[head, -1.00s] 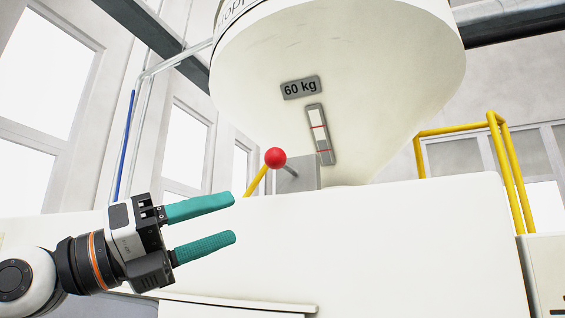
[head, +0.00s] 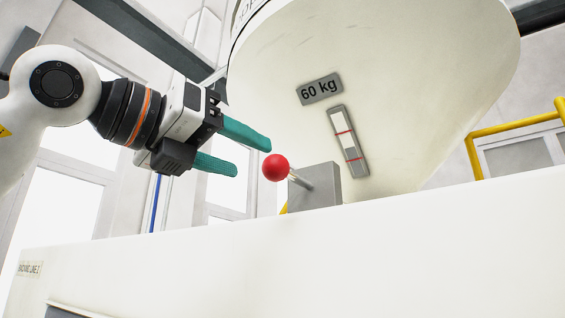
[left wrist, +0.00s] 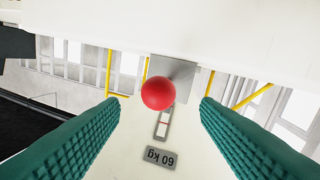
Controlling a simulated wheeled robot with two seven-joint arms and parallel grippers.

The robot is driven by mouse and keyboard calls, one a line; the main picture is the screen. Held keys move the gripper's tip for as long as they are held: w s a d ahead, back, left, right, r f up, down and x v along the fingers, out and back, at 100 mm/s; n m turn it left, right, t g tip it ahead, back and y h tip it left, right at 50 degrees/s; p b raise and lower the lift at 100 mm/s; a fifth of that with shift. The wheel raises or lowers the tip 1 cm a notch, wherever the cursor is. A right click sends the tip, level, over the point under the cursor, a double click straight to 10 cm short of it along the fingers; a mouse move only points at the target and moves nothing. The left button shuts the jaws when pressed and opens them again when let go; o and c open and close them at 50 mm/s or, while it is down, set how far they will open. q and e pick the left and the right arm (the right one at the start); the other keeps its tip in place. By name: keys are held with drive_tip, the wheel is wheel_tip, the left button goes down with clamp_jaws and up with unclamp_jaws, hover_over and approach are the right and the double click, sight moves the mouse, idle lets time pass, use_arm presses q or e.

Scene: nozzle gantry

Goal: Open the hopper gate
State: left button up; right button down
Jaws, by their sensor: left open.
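A large cream hopper (head: 400,80) with a "60 kg" plate (head: 319,89) and a level strip hangs over a white machine body. A grey gate block (head: 322,186) sits at its base, with a short metal lever ending in a red ball knob (head: 275,167). My left gripper (head: 254,160) is open, its two teal fingers pointing right at the knob, tips close to it. In the left wrist view the red knob (left wrist: 158,95) lies between the open fingers, in front of the grey block (left wrist: 185,75); whether it is within their reach I cannot tell. My right gripper is not in view.
The white machine top (head: 400,225) spans the view below the lever. Yellow railing (head: 515,128) stands behind at right. Windows and a blue pipe (head: 155,205) are at the left, behind my arm.

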sight(265, 163)
use_arm(q)
drive_tip(key=p+x, duration=0.1)
drive_tip(key=x, duration=0.4)
drive_tip(key=shift+d, duration=0.15)
drive_tip(key=p+x, duration=0.1)
drive_tip(key=x, duration=0.1)
drive_tip(key=shift+w+d, duration=0.2)
drive_tip(key=shift+d, duration=0.1)
drive_tip(key=shift+w+d+f, duration=0.1)
drive_tip(key=shift+w+d, duration=0.1)
drive_tip(key=shift+w, duration=0.05)
drive_tip(key=shift+w+d, duration=0.1)
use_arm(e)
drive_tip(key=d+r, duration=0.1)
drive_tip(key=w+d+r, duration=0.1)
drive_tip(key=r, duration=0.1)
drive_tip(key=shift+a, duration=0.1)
use_arm(q)
drive_tip(key=shift+d, duration=0.1)
drive_tip(key=shift+c, duration=0.6)
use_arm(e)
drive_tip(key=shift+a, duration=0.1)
